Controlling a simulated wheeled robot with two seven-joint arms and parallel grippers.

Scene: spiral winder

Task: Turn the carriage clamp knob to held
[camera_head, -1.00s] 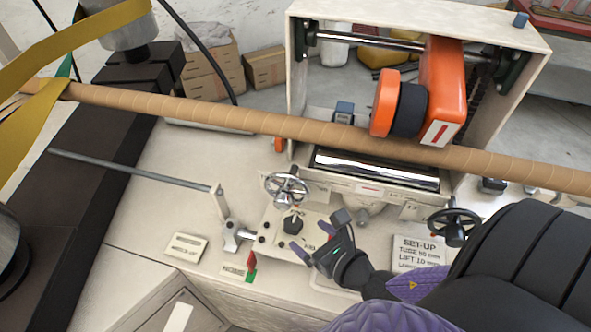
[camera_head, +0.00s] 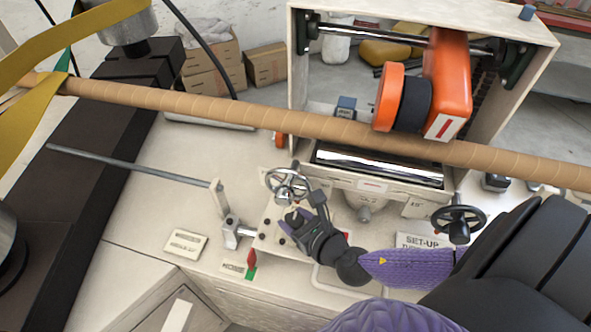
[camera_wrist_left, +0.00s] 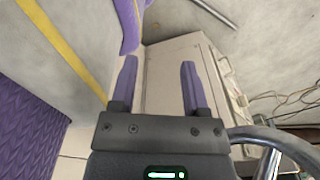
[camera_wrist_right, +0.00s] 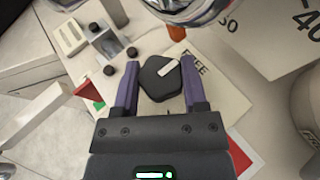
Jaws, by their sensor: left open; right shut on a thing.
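The carriage clamp knob (camera_wrist_right: 157,85) is a black faceted knob with a white bar on top, on a cream plate. In the right wrist view its white bar points to the upper right, towards printed letters that read like FREE. My right gripper (camera_head: 290,220) reaches down over the plate, and its purple fingers stand on both sides of the knob, shut on it. In the head view the gripper mostly hides the knob. My left gripper (camera_wrist_left: 157,65) is open and empty in the left wrist view; it is outside the head view.
A spoked handwheel (camera_head: 287,184) stands just behind my right gripper, and a dark handwheel (camera_head: 458,222) is to its right. A long brown tube (camera_head: 220,115) crosses behind them, under the orange carriage (camera_head: 445,85). A red and green lever (camera_head: 251,264) is at the front.

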